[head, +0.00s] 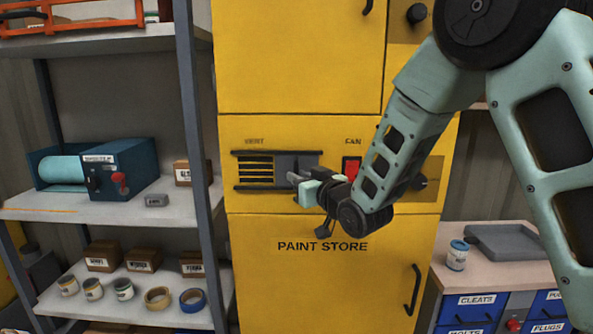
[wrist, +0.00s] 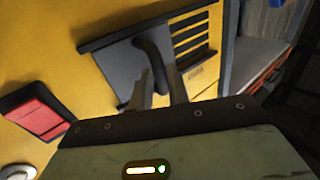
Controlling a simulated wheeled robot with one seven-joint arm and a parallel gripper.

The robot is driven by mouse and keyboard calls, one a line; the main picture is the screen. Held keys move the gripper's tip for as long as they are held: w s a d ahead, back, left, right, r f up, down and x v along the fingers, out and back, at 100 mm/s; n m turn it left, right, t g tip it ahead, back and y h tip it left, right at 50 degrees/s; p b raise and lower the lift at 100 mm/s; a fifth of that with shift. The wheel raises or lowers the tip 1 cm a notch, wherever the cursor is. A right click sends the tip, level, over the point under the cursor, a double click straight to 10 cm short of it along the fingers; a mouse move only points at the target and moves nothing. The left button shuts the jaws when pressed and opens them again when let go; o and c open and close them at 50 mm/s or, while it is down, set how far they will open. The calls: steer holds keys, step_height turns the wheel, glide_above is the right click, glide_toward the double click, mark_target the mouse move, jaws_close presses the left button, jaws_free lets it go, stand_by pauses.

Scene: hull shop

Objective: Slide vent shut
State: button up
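The vent (head: 255,170) is on the front of the yellow paint store cabinet, under the word VENT. Its dark slats are uncovered at the left in the head view. Its grey sliding plate (head: 300,161) sits at the right. In the wrist view the slats (wrist: 192,38) are at the upper right and the plate (wrist: 112,67), with a dark upright handle (wrist: 152,58), is left of them. My gripper (head: 292,179) is in front of the plate. Its fingers (wrist: 160,88) are a little apart, with the handle between or just beyond them; whether they press on it cannot be told.
A red fan switch (head: 351,168) sits right of the vent and also shows in the wrist view (wrist: 38,115). A shelf (head: 110,204) with a blue machine stands to the left. A bench (head: 500,250) with a tray is at the right.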

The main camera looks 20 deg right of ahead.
steer(key=shift+x, duration=0.9)
steer(key=shift+c, duration=0.3)
jaws_close()
steer(key=w+a+b, duration=0.1)
steer(key=a, duration=0.2)
steer(key=w+a+b, duration=0.1)
steer(key=a+b, duration=0.1)
steer(key=a, duration=0.1)
steer(key=w+a+b, duration=0.1)
steer(key=a, duration=0.3)
steer(key=shift+w+f, duration=0.1)
steer(key=shift+a, duration=0.2)
steer(key=shift+o, duration=0.3)
jaws_free()
steer(key=shift+a, duration=0.15)
